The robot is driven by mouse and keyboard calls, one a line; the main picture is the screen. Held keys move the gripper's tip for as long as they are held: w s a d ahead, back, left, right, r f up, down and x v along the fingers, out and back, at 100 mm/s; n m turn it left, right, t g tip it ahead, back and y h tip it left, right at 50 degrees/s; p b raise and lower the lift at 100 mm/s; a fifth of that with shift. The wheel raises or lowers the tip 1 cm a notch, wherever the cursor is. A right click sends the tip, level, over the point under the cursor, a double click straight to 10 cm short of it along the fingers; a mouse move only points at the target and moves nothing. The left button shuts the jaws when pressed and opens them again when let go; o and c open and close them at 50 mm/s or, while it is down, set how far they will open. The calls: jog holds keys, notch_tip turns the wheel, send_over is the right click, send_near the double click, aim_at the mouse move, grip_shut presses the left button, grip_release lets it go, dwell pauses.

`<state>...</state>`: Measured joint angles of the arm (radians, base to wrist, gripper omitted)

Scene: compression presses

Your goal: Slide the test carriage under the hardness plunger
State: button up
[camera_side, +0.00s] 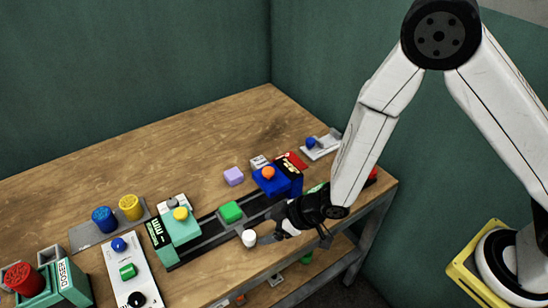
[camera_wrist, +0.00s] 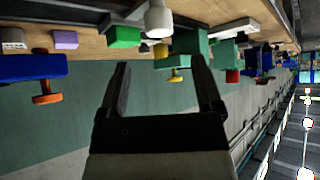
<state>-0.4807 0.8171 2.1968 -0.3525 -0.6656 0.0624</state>
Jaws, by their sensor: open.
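The test carriage appears to be the green block (camera_side: 231,211) on a dark rail (camera_side: 208,228), with a white knob (camera_side: 249,237) at its front side. Both show in the wrist view, the green block (camera_wrist: 124,37) and the white knob (camera_wrist: 158,20) at the top. A teal press (camera_side: 180,228) with a yellow knob stands at the rail's left end, and a blue press (camera_side: 283,184) with an orange knob at its right end. I cannot tell which is the hardness plunger. My gripper (camera_wrist: 158,63) is open and empty, close to the white knob, to its right in the side view.
A lilac block (camera_side: 234,176) lies behind the rail. A white panel (camera_side: 130,272) with several knobs, a grey tray (camera_side: 93,234) with blue and yellow knobs, and a teal box (camera_side: 68,285) are at the left. The back of the wooden table (camera_side: 160,145) is clear.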

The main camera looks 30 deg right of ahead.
aim_at(249, 235)
jog(key=shift+x, duration=3.7)
jog(key=shift+c, duration=0.3)
grip_shut()
